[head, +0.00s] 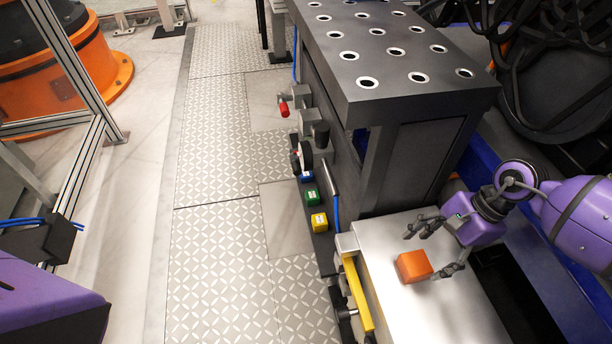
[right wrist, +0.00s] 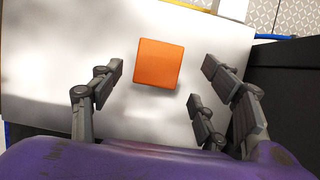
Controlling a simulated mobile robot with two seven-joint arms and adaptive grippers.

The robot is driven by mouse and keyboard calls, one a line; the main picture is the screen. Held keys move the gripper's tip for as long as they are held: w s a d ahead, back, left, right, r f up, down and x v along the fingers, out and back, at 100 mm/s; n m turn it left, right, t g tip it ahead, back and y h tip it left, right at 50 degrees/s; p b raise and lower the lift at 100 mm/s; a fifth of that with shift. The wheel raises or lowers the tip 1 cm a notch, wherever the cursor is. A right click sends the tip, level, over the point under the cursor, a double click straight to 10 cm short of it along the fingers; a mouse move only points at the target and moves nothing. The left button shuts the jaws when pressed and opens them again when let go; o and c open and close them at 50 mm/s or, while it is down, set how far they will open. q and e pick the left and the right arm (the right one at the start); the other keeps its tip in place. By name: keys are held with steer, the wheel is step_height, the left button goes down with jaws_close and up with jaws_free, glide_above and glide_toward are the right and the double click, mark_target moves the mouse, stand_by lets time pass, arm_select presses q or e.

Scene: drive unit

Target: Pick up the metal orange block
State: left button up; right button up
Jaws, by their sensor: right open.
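The orange block (head: 413,266) sits on a light metal surface (head: 405,315) at the lower right of the head view. My right gripper (head: 436,250) is open, with its dark fingers to either side of the block in that view. In the right wrist view the block (right wrist: 159,64) lies ahead of the open fingers (right wrist: 160,85), between their two sides and with gaps to both. I cannot tell the height of the fingers above the surface. My left gripper does not show.
A dark bench with round holes (head: 400,90) stands just behind the metal surface. A yellow bar (head: 357,295) runs along the surface's left edge. Green (head: 312,196) and yellow (head: 319,222) button boxes line the bench's side. Patterned floor (head: 215,240) lies open to the left.

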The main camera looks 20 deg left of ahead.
mark_target(417, 263)
steer(key=x, duration=0.3)
steer(key=shift+s+a+f, duration=0.2)
steer(key=shift+s+f, duration=0.1)
steer(key=shift+a+f, duration=0.15)
steer(key=shift+f, duration=0.25)
steer(key=shift+c, duration=0.5)
steer(key=c, duration=1.6)
steer(key=shift+o, duration=0.2)
steer(key=shift+r, duration=0.1)
